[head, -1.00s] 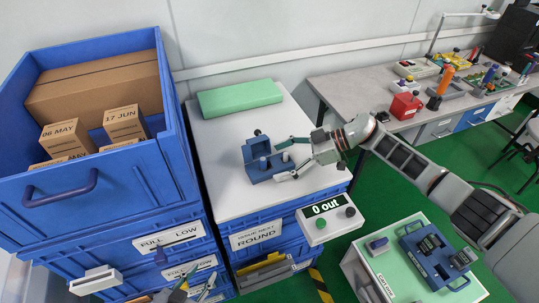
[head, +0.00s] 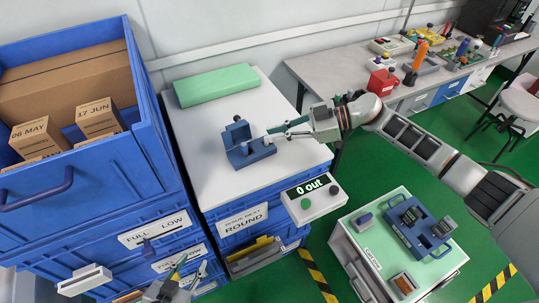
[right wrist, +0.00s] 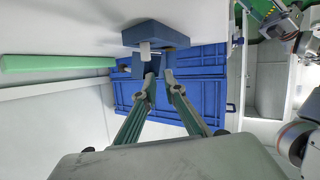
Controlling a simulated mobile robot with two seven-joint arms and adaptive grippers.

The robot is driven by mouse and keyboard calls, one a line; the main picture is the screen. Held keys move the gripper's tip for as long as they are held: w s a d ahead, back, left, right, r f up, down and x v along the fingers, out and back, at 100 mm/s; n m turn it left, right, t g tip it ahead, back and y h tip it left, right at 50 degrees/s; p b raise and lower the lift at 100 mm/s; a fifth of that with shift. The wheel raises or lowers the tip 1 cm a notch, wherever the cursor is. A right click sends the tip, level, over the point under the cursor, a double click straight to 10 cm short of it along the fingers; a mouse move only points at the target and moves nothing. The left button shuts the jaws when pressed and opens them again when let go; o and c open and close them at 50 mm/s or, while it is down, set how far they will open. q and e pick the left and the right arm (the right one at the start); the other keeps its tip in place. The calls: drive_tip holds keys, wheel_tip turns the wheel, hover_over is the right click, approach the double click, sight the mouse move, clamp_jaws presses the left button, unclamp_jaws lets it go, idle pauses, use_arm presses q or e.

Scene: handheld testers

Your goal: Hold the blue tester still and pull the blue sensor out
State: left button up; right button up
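A blue L-shaped device (head: 247,151), which looks like the blue tester, stands on the white table top. It has an upright plate with a dark knob on top and a low base with small pale and dark parts. I cannot tell which part is the sensor. My right gripper (head: 270,135) is just to the right of the device, its fingers partly open and pointing at it. My left gripper (head: 188,271) is low at the bottom edge, fingers apart and empty, away from the device.
A green block (head: 216,85) lies at the back of the table top (head: 205,180). A display box reading "0 out" (head: 313,198) is at the front right corner. Blue drawers with boxes (head: 95,118) rise at left. A cart (head: 375,250) carries a blue tray of testers (head: 425,247).

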sight(254, 143)
drive_tip(key=s+a+m+t, duration=0.1)
drive_tip(key=a+t, duration=0.1)
drive_tip(key=a, duration=0.1)
drive_tip(key=s+a+m+t+y, duration=0.1)
drive_tip(key=s+a+t, duration=0.1)
drive_tip(key=s+a+m+t+y, duration=0.1)
drive_tip(key=a+t, duration=0.1)
drive_tip(key=a, duration=0.1)
drive_tip(key=shift+s+a+r+t, duration=0.15)
drive_tip(key=shift+s+a+t, duration=0.15)
drive_tip(key=shift+s+m+t, duration=0.3)
drive_tip(key=shift+m+t, duration=0.6)
drive_tip(key=shift+s+d+m+t+h, duration=0.25)
drive_tip(key=shift+m+t+h, duration=0.25)
drive_tip(key=shift+m+t, duration=0.3)
drive_tip(key=d+m+t+h, duration=0.1)
drive_tip(key=d+m+h, duration=0.1)
drive_tip(key=s+d+f+m+t+h, duration=0.1)
drive_tip(key=d+m+t+h, duration=0.1)
drive_tip(key=s+d+f+m+t+h, duration=0.1)
drive_tip(key=d+m+h, duration=0.1)
drive_tip(key=shift+s+d+f+t+h, duration=0.2)
drive_tip(key=shift+t+h, duration=0.1)
drive_tip(key=shift+h, duration=0.1)
drive_tip(key=shift+w+d+m, duration=0.1)
drive_tip(key=shift+w+m, duration=0.05)
drive_tip(key=shift+m, duration=0.15)
drive_tip(key=shift+w, duration=0.3)
drive_tip(key=x, duration=1.1)
clamp_jaws()
